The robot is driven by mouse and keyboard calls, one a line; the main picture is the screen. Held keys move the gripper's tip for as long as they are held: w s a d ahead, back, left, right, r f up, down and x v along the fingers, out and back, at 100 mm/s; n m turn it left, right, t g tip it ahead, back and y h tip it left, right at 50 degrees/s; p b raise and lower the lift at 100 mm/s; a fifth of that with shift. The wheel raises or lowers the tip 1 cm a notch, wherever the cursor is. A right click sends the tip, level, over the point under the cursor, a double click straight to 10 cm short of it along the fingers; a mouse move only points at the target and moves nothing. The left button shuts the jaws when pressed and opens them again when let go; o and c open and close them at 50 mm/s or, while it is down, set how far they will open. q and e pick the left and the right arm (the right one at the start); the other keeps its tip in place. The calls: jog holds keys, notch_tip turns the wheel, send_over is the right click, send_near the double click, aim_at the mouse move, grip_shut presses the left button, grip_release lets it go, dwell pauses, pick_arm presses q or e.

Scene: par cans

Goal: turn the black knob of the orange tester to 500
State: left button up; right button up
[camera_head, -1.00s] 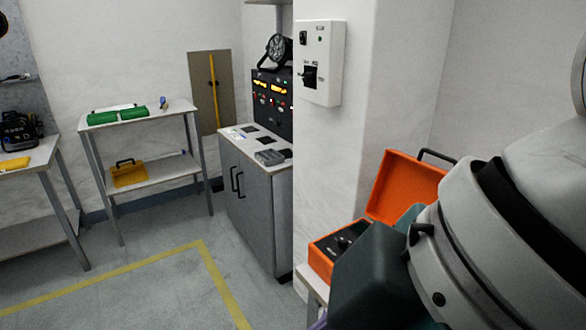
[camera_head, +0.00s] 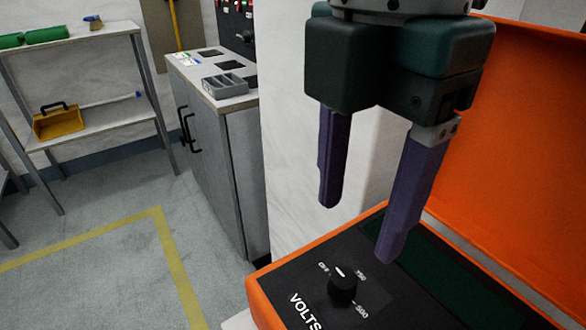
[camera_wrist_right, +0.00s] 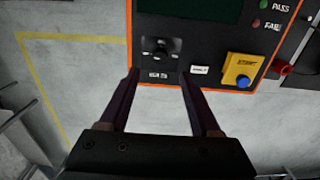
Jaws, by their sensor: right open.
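The orange tester (camera_head: 262,300) lies open at the lower right of the head view, its orange lid (camera_head: 510,150) raised. The black knob (camera_head: 342,286) stands on its black panel beside the word VOLTS. A white mark shows on the knob's far side, between a small label on the left and one on the right; 500 is printed nearer. My right gripper (camera_head: 359,231) is open and empty, fingers pointing down, above the knob and apart from it. In the right wrist view the knob (camera_wrist_right: 158,48) appears just beyond the open fingertips (camera_wrist_right: 158,74). My left gripper is not in view.
A white wall corner (camera_head: 290,150) stands behind the gripper. A grey cabinet (camera_head: 215,165) is further back. The floor at left is clear.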

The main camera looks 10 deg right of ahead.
aim_at(345, 277)
notch_tip(345, 277, down, 8)
jog(key=shift+s+f+b, duration=0.1)
jog(key=shift+s+b, duration=0.05)
jog(key=shift+b, duration=0.7)
jog(key=shift+c, duration=0.3)
grip_shut()
